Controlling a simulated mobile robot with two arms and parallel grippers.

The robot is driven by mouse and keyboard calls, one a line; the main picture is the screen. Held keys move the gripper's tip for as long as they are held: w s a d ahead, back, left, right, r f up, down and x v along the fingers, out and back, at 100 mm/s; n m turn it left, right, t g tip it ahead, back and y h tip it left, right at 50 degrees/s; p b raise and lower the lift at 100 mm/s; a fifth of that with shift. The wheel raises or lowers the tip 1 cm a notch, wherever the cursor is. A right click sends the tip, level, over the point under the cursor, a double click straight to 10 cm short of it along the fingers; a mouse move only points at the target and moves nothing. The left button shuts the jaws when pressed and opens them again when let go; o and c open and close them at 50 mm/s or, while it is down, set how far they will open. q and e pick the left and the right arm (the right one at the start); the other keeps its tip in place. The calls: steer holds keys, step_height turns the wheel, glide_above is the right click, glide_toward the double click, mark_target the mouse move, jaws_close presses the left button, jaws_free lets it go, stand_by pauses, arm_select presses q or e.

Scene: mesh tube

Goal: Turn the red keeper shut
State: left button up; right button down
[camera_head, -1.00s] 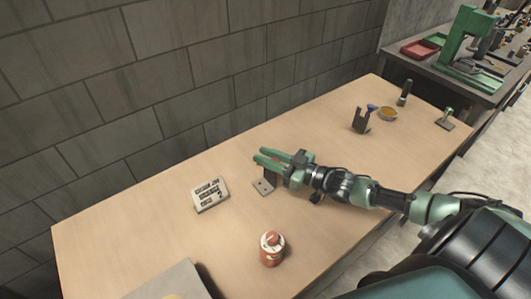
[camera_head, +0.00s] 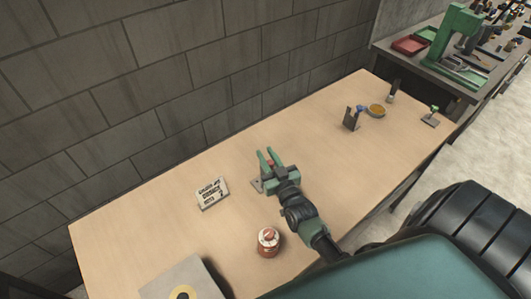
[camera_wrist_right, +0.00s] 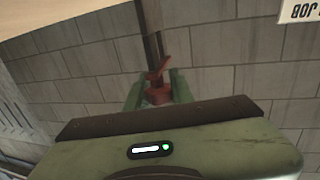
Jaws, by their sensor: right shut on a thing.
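The red keeper (camera_wrist_right: 157,92) shows in the right wrist view between the two green fingers of my right gripper (camera_wrist_right: 158,91). The gripper is shut on it. In the head view my right gripper (camera_head: 268,162) stands at a small grey bracket plate (camera_head: 256,185), its fingers pointing toward the wall. Only a small bit of red shows between the fingers there, and the gripper hides most of the bracket. How far the keeper is turned cannot be told. My left gripper is in neither view.
A red-and-white can (camera_head: 268,241) stands in front. A grey panel (camera_head: 180,280) lies at the bottom edge. The brick wall is behind.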

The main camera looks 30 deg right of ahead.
mark_target(272, 165)
steer(key=shift+h, duration=0.3)
steer(key=c, duration=1.2)
jaws_free()
steer(key=shift+s, duration=0.1)
steer(key=shift+s, duration=0.3)
steer(key=s, duration=0.2)
steer(key=s+a+b, duration=0.1)
steer(key=s, duration=0.4)
steer(key=shift+a+b, duration=0.25)
steer(key=shift+b, duration=0.1)
